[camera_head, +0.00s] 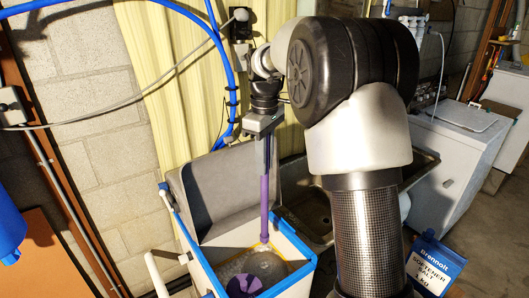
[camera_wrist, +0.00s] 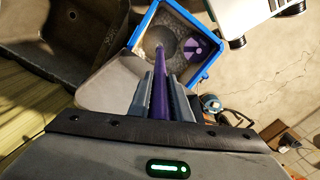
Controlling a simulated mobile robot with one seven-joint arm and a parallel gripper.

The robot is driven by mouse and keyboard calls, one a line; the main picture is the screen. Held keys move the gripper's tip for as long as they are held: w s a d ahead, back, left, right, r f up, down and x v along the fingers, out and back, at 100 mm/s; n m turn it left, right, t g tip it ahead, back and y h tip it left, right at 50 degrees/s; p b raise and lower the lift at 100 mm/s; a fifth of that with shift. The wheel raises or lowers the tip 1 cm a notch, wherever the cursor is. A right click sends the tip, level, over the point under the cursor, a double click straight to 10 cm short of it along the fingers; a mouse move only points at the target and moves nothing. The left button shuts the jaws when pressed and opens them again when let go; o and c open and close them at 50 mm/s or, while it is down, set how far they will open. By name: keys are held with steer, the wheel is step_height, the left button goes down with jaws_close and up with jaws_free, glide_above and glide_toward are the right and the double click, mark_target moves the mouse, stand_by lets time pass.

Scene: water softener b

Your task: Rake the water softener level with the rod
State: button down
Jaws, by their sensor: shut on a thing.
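My gripper (camera_head: 265,125) points down above the water softener (camera_head: 297,251) and is shut on a purple rod (camera_head: 265,205). In the wrist view the rod (camera_wrist: 159,95) runs between the two grey fingers (camera_wrist: 160,98) and out towards the softener. The softener is an open white tank with blue rims, and its grey lid (camera_head: 215,195) is tilted up at the back. Inside it I see grey, grainy salt (camera_head: 262,265) and a purple round part (camera_head: 244,286). In the wrist view the salt (camera_wrist: 165,30) looks uneven, with a darker round hollow. I cannot tell whether the rod tip touches the salt.
A blue and white softener salt bag (camera_head: 435,265) stands on the floor at the lower right. A sink basin (camera_head: 308,212) is behind the tank. A white appliance (camera_head: 455,160) stands at the right. Blue pipes (camera_head: 228,70) run along the wall behind my gripper.

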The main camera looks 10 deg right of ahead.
mark_target(265, 207)
step_height(265, 207, down, 14)
steer(key=b, duration=0.9)
steer(key=shift+f, duration=0.25)
steer(key=shift+f+b, duration=0.3)
steer(key=shift+f, duration=0.8)
steer(key=w+p, duration=0.1)
steer(key=w+d+p, duration=0.1)
steer(key=w, duration=0.1)
steer(key=w+d+p, duration=0.1)
steer(key=shift+w+d, duration=0.15)
steer(key=shift+d, duration=0.1)
steer(key=shift+a, duration=0.1)
